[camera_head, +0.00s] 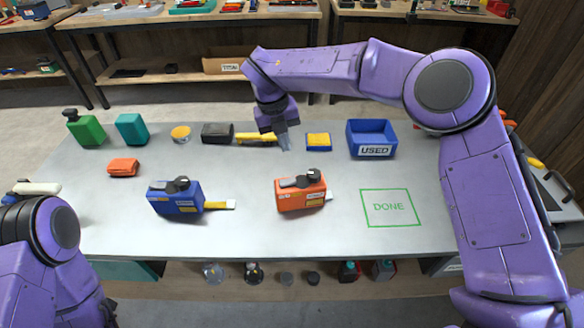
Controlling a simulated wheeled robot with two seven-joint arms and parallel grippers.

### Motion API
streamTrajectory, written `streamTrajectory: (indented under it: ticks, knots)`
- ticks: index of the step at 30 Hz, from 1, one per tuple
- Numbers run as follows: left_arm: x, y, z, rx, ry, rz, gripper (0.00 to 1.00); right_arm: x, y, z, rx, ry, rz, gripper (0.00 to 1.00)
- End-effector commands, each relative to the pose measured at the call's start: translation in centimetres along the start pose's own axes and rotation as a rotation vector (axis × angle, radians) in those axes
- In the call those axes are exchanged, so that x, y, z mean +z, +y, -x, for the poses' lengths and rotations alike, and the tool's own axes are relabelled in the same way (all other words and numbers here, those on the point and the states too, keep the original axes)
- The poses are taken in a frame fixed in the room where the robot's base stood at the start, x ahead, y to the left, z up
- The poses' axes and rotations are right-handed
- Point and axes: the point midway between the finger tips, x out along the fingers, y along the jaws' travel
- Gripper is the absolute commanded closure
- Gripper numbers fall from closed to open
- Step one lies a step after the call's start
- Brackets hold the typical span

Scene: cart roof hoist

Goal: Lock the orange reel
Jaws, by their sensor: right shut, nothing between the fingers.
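The orange reel (301,196) stands on the grey table (260,235), a little right of the middle. It has a dark lever or knob on top and a pale strap end out of its right side. Whether the lever is in a locked position I cannot tell. My right gripper (284,142) is above the back part of the table, behind the orange reel and apart from it. It points down, is shut and empty. My left arm shows at the lower left, but its gripper is not in view.
A blue reel (176,198) with a yellow strap stands to the left. A blue bin (371,139) labelled USED, a blue-and-yellow sponge (319,141), a black box (217,133) and green bottle (87,129) line the back. The green DONE square (391,208) is empty.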

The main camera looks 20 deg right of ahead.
Motion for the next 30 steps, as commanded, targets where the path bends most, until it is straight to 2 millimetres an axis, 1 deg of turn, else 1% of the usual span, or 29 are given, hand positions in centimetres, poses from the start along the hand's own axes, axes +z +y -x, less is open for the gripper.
streamTrajectory:
  ticks: [1, 9, 15, 18, 20, 30]
  knots:
    - [-0.2, -0.1, 0.5, 0.000, 0.000, 0.000, 0.00, -0.1, -0.1, -0.9, -0.001, 0.006, 0.003, 1.00]
    - [-0.8, -0.2, 2.0, 0.000, 0.000, 0.000, 0.00, -0.1, 0.0, -6.7, -0.002, 0.005, 0.002, 1.00]
    - [-1.3, -0.3, 3.2, 0.000, 0.000, 0.000, 0.00, 0.0, 0.0, -9.8, -0.002, 0.001, 0.002, 1.00]
    - [-1.4, -0.3, 3.3, 0.000, 0.000, 0.000, 0.00, 0.0, 0.0, -10.6, -0.001, 0.000, 0.002, 1.00]
    - [-1.4, -0.3, 3.3, 0.000, 0.000, 0.000, 0.00, 0.0, 0.0, -10.9, -0.001, 0.000, 0.001, 1.00]
    - [-1.3, -0.3, 3.0, 0.000, 0.000, 0.000, 0.00, 0.0, 0.0, -11.2, 0.007, 0.000, 0.000, 1.00]
